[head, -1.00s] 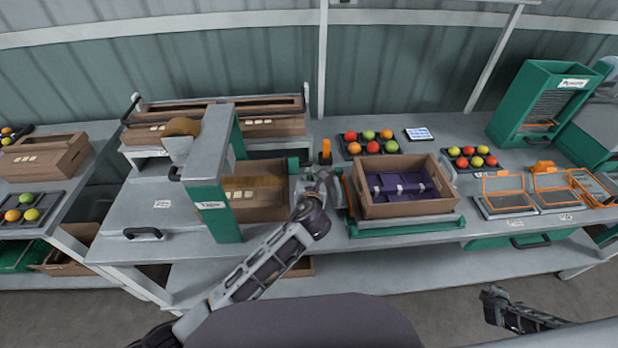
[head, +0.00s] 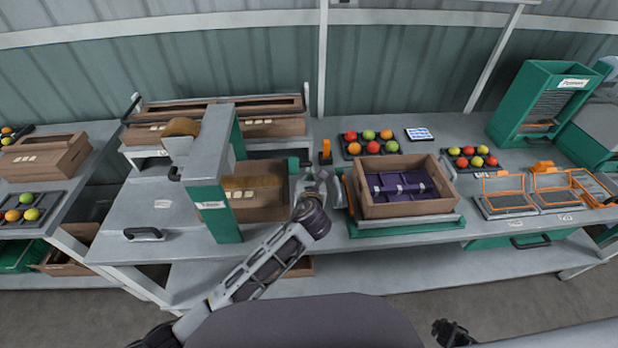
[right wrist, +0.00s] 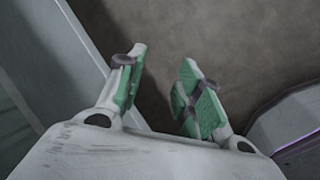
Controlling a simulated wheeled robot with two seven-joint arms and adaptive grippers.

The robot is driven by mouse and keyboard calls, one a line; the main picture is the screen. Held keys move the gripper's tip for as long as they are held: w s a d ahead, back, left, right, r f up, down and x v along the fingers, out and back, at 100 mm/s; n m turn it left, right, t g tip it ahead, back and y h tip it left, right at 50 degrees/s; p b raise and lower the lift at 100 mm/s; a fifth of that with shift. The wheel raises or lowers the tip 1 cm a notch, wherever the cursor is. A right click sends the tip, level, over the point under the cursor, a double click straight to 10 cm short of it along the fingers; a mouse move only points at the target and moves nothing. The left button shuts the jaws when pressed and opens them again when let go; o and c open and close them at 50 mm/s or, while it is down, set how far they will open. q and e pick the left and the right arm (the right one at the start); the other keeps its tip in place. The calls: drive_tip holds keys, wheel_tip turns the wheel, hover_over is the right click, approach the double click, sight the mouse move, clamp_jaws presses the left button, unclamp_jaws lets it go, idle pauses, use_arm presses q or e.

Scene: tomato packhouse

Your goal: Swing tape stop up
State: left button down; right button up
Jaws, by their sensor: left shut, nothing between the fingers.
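A green tape station (head: 211,205) with a brown tape roll (head: 182,127) stands left of centre, with a closed carton (head: 255,196) in its channel. A small orange upright piece (head: 326,152) stands at the channel's right end; I cannot tell whether it is the tape stop. Another orange bar (head: 347,188) shows in part beside the open crate, partly hidden by my gripper. My left gripper (head: 325,186) is shut and empty, close to this bar; contact cannot be told. My right gripper (right wrist: 160,85) has its fingers apart, over bare floor.
An open brown crate (head: 408,208) with a purple pack sits on a green stand just right of my left gripper. Trays of tomatoes (head: 370,156) lie behind it. Orange-framed flaps (head: 507,198) are at the right of the bench.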

drive_tip(key=s+a+f+m+y, duration=0.1)
drive_tip(key=s+a+f, duration=0.2)
drive_tip(key=a, duration=0.6)
drive_tip(key=s+a+f+m+g+y, duration=0.1)
drive_tip(key=s+a+f+m, duration=0.1)
drive_tip(key=s+a, duration=0.4)
drive_tip(key=s+a+f+m+y, duration=0.1)
drive_tip(key=s+a, duration=0.4)
drive_tip(key=a, duration=0.7)
wheel_tip(320, 180, down, 3)
drive_tip(key=shift+s+r+m+g+y, duration=0.2)
drive_tip(key=shift+s+m+g+y, duration=0.15)
drive_tip(key=shift+y, duration=0.25)
drive_tip(key=shift+s+a+r, duration=0.1)
drive_tip(key=shift+a, duration=0.05)
